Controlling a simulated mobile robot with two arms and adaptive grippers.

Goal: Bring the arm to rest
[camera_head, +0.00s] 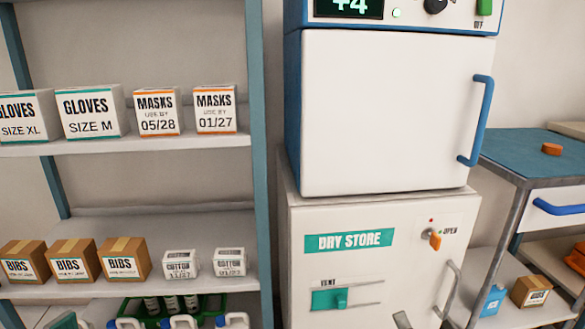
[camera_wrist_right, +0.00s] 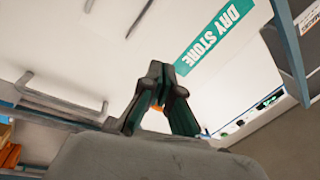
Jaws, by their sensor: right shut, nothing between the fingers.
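My right gripper (camera_wrist_right: 160,75) fills the middle of the right wrist view, its dark and green fingers closed together at the tips with nothing held. Behind its fingers is the white front of the dry store cabinet (camera_wrist_right: 105,45), with its green label (camera_wrist_right: 213,38). A bit of orange shows between the fingers. In the head view the dry store (camera_head: 300,275) stands shut, its orange knob (camera_head: 435,240) at the upper right of its front. A small grey piece at the bottom edge there may be part of my right gripper. My left gripper is not in view.
A white cabinet with a blue handle (camera_head: 475,120) stands on the dry store. A shelf (camera_head: 200,140) with glove and mask boxes is at left. A blue-topped cart (camera_head: 525,165) bearing an orange piece (camera_head: 552,149) is at right. The dry store's grey handle (camera_head: 447,290) sticks out.

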